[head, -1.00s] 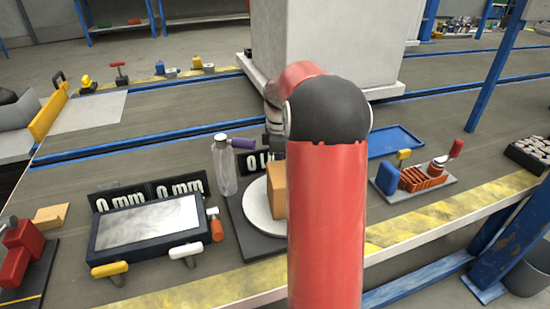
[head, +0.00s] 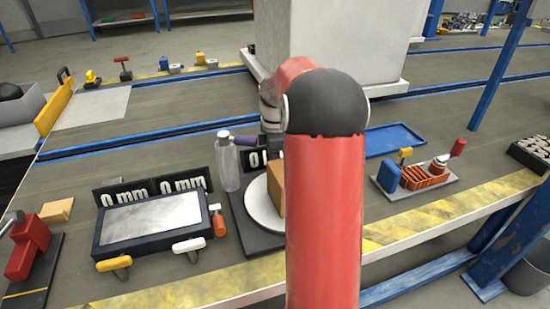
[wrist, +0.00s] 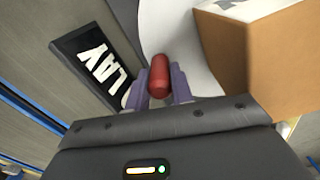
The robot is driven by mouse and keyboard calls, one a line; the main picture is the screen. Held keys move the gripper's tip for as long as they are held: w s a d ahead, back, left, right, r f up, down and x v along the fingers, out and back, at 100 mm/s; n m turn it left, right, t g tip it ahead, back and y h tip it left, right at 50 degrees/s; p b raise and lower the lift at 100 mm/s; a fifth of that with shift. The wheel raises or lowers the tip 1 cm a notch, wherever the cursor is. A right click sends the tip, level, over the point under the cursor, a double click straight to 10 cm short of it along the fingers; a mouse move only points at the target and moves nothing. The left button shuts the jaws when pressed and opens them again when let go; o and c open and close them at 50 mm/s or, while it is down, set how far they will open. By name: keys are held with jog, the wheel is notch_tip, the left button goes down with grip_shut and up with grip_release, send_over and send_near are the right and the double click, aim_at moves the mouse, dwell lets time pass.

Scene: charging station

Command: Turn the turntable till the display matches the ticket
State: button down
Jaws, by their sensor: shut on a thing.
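The turntable is a white disc (head: 258,206) on a dark base (head: 243,215), partly hidden behind my red arm in the head view. A brown box (head: 276,186) stands on the disc; it also shows at the upper right of the wrist view (wrist: 265,60). In the wrist view my gripper (wrist: 164,84) has its purple fingers shut on a red, rounded knob (wrist: 159,76) at the disc's edge. I cannot make out a ticket.
A clear bottle (head: 228,168) stands left of the turntable. Further left are a framed panel (head: 152,222) with coloured handles and two "0 mm" signs (head: 125,194). A blue tray (head: 395,139) and a tool board (head: 421,183) lie to the right.

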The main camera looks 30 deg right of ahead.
jog(key=c, duration=1.2)
grip_release()
jog(key=shift+r, duration=3.95)
